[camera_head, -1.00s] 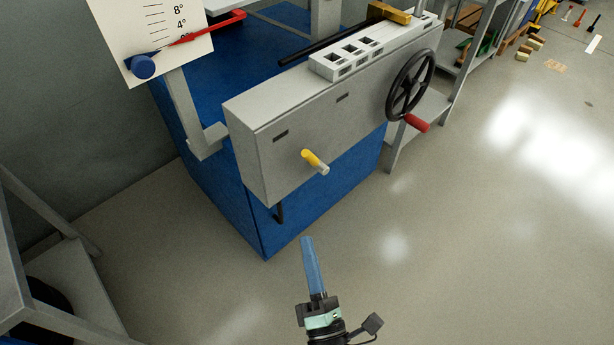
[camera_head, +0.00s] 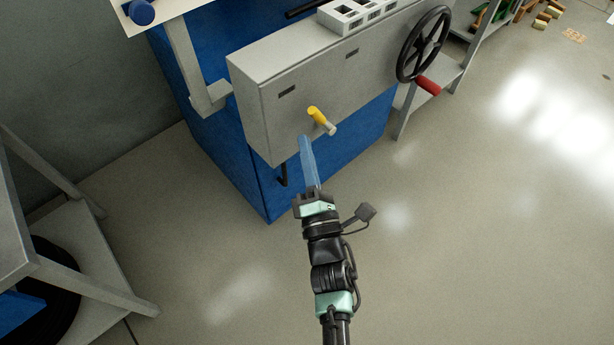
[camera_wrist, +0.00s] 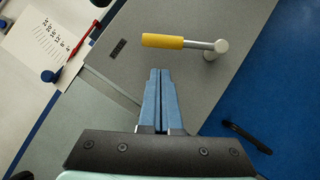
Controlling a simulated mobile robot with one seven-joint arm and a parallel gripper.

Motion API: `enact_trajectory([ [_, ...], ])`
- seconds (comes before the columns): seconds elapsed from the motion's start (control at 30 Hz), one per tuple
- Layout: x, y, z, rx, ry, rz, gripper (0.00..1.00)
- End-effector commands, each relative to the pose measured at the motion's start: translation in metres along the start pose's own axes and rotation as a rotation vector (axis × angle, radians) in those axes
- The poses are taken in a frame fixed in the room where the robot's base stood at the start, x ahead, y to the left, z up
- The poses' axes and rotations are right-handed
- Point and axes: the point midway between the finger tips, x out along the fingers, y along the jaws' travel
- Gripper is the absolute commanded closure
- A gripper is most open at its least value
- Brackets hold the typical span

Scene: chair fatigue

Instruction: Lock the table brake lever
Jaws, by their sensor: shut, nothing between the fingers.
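A lever with a yellow grip (camera_head: 316,115) and a metal pivot sticks out from the grey front panel of the machine. In the wrist view the yellow grip (camera_wrist: 163,41) lies nearly level, with its round metal pivot at its right end. A short black bar (camera_head: 283,174) hangs below the panel's lower edge; it also shows in the wrist view (camera_wrist: 247,137). My gripper (camera_head: 305,138) has long blue fingers, shut and empty. In the head view the tips appear just below and left of the yellow grip, apart from it.
The machine has a grey panel (camera_head: 290,125) on a blue base (camera_head: 345,140), and a black handwheel (camera_head: 424,44) with a red handle at its right. A grey shelf stand (camera_head: 75,270) stands at the lower left. The floor to the right is clear.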

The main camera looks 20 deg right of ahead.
Motion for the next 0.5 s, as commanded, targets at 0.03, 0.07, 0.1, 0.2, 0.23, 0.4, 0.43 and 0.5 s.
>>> enact_trajectory([
  [0.03,0.006,0.002,0.007,-0.002,-0.002,0.001,1.0],
  [0.07,0.009,0.002,0.009,0.0,-0.002,0.001,1.0],
  [0.1,0.011,0.002,0.012,-0.001,-0.001,0.001,1.0],
  [0.2,0.016,0.001,0.017,0.001,-0.001,0.0,1.0],
  [0.23,0.017,0.001,0.018,0.001,-0.001,0.0,1.0],
  [0.4,0.018,0.0,0.019,0.001,0.0,-0.001,1.0],
  [0.43,0.018,0.0,0.019,0.001,0.0,-0.001,1.0],
  [0.5,0.018,0.0,0.019,0.001,0.0,-0.001,1.0],
])
